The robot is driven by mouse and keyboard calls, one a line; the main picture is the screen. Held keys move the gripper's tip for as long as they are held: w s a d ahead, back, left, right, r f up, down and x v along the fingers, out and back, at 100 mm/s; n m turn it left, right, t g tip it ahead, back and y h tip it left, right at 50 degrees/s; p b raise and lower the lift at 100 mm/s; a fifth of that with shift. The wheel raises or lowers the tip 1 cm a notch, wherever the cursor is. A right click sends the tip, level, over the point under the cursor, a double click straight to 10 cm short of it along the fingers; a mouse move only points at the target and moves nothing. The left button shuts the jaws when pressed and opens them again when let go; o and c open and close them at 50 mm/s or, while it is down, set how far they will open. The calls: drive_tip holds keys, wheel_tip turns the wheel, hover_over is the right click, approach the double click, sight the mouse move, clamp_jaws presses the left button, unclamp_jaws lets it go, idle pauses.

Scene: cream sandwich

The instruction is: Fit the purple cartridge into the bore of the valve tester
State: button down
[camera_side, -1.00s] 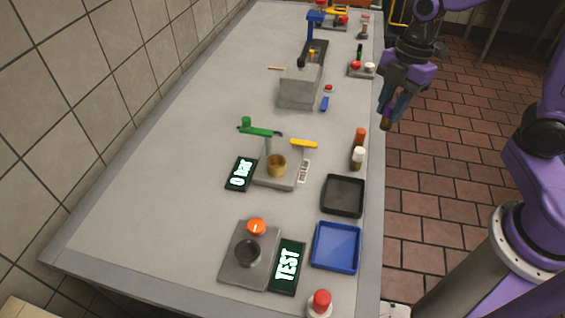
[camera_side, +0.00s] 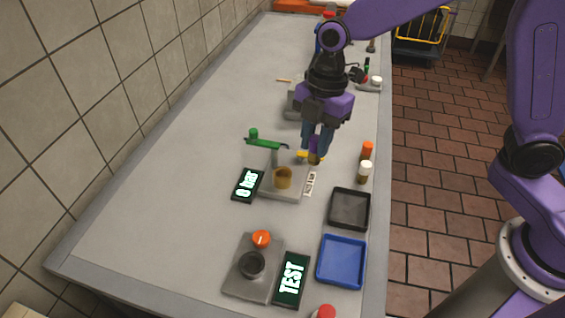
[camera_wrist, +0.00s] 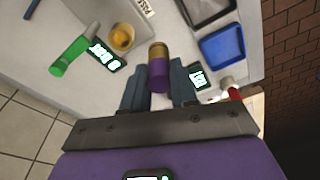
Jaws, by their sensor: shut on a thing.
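My gripper (camera_side: 317,140) is shut on the purple cartridge (camera_wrist: 158,77), which has a brass-brown end pointing out past the fingers. In the side view the cartridge's brown tip (camera_side: 314,159) hangs down over the table, just right of a grey station with a brass cup (camera_side: 282,178), a green lever (camera_side: 267,143) and a "0 bar" display (camera_side: 246,185). A second grey station nearer the camera has a dark round bore (camera_side: 251,265), an orange knob (camera_side: 261,239) and a "TEST" display (camera_side: 291,278). The cartridge is apart from both.
A black tray (camera_side: 350,209) and a blue tray (camera_side: 341,262) lie along the right edge. Bottles with orange (camera_side: 367,148) and white (camera_side: 366,168) caps stand behind them. A red-topped item (camera_side: 325,312) is at the front. The table's left side is clear.

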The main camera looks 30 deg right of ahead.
drive_tip(key=w+a+f, duration=0.1)
drive_tip(key=w+f, duration=0.1)
drive_tip(key=w+a+f, duration=0.1)
drive_tip(key=w+f, duration=0.1)
drive_tip(key=w+a+f, duration=0.1)
drive_tip(key=w+f, duration=0.1)
drive_tip(key=f, duration=0.1)
drive_tip(key=shift+w+a, duration=0.15)
drive_tip(key=shift+a, duration=0.25)
drive_tip(key=shift+f, duration=1.55)
drive_tip(key=shift+f, duration=0.1)
drive_tip(key=c, duration=0.9)
unclamp_jaws()
drive_tip(key=r, duration=0.4)
drive_tip(key=d+r, duration=0.1)
drive_tip(key=r, duration=0.7)
drive_tip(key=shift+w+d, duration=0.35)
